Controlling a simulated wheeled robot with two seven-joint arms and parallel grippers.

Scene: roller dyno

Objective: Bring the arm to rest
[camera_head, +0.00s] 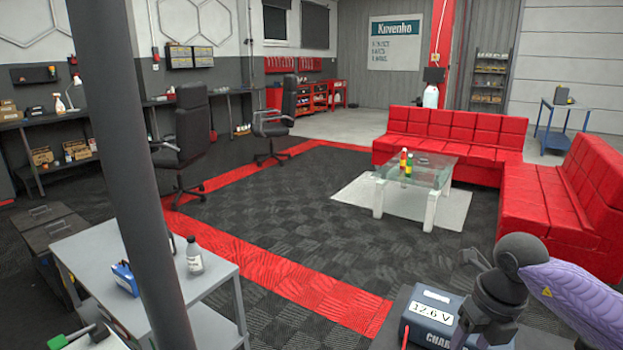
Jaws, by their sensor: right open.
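My right arm (580,290) comes in from the lower right, with a purple link and a dark wrist bent downward. My right gripper (478,325) is open at the bottom edge, in front of a dark blue box (432,312) with a white label and the letters "CHAR". The view does not show clearly whether the gripper touches the box. The fingertips are small and partly cut off by the frame. My left gripper is not in view.
The box sits on a dark surface (398,325). A grey table (120,262) with a bottle (194,256) stands at lower left, behind a dark post (120,130). Red sofas (440,130) and a glass table (425,168) stand farther back. Checkered floor (290,215) between is clear.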

